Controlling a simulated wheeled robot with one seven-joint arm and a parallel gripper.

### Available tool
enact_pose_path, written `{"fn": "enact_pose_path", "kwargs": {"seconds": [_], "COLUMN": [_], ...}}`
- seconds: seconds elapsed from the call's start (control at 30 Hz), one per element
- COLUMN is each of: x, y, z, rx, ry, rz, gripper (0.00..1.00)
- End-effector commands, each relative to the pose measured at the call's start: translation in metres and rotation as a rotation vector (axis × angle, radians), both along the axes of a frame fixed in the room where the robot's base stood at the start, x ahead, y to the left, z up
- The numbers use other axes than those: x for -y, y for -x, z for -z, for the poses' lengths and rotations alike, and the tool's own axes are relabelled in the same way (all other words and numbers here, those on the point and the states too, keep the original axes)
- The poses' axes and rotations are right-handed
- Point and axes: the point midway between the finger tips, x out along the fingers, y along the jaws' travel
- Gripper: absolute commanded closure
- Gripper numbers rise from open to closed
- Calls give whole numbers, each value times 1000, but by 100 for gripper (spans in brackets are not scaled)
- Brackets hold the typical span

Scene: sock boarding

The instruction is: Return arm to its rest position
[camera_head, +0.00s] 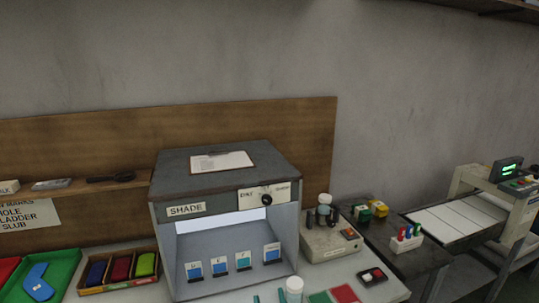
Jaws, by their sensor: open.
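My arm and gripper do not show clearly anywhere in the head view. A grey shade cabinet (170,228) labelled SHADE stands on the bench, its lit front open. Several blue and teal sample cards (243,262) stand in a row inside it. A sheet of paper (222,162) lies on its top. A control plate with a dark knob (265,197) is on its upper front edge.
A green tray (68,268) holds a blue piece. A wooden box (117,287) holds coloured rolls. A beige device (325,242) stands right of the cabinet. A white cylinder (294,290) and small teal pieces sit at the front edge. A machine (495,195) stands far right.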

Motion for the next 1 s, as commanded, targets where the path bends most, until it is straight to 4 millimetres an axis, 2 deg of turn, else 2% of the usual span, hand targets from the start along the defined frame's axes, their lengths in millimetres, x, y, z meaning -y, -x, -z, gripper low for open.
{"fn": "enact_pose_path", "kwargs": {"seconds": [0.03,0.2,0.5,0.8,1.0], "x": [-4,-9,-14,-14,-10], "y": [14,58,149,247,312], "z": [17,59,117,149,154], "rx": [-19,-59,-127,-188,-224], "ry": [-31,-125,-237,-290,-300], "rz": [13,65,144,191,198], "gripper": [56,56,56,56,56]}}
